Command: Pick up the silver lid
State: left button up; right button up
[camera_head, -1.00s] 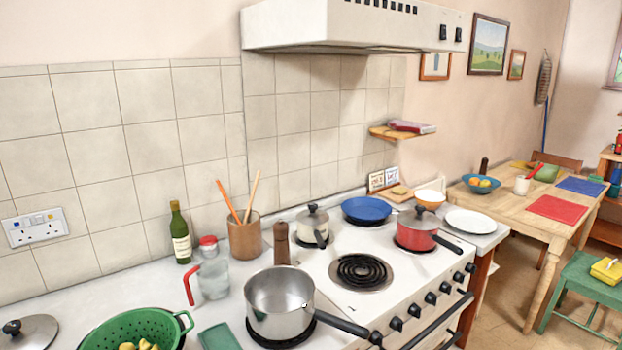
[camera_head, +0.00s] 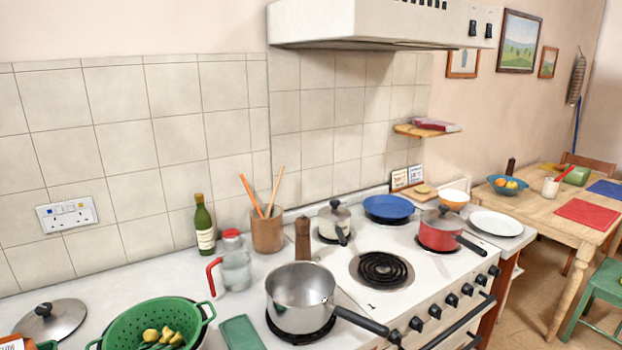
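A silver lid (camera_head: 52,322) with a black knob lies on the white counter at the lower left of the head view, just left of a green colander. An open silver saucepan (camera_head: 300,298) with a black handle stands on the front left burner. A red pot (camera_head: 440,230) and a cream pot (camera_head: 334,220) further back each wear a lid with a dark knob. Neither of my grippers shows in the head view.
The green colander (camera_head: 150,322) holds yellow food, right beside the silver lid. A red-handled jug (camera_head: 234,264), a wine bottle (camera_head: 204,226) and a wooden utensil pot (camera_head: 267,230) stand behind. An orange-and-white item (camera_head: 14,342) sits at the lower left edge.

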aim_at(56, 320)
jog(key=u, duration=1.65)
jog(key=z, duration=1.45)
jog(key=u, duration=1.45)
jog(key=i+j+u, duration=0.2)
jog(key=j+u, duration=0.25)
jog(key=i+j+u, duration=0.3)
jog(key=u, duration=0.15)
jog(key=j, duration=0.1)
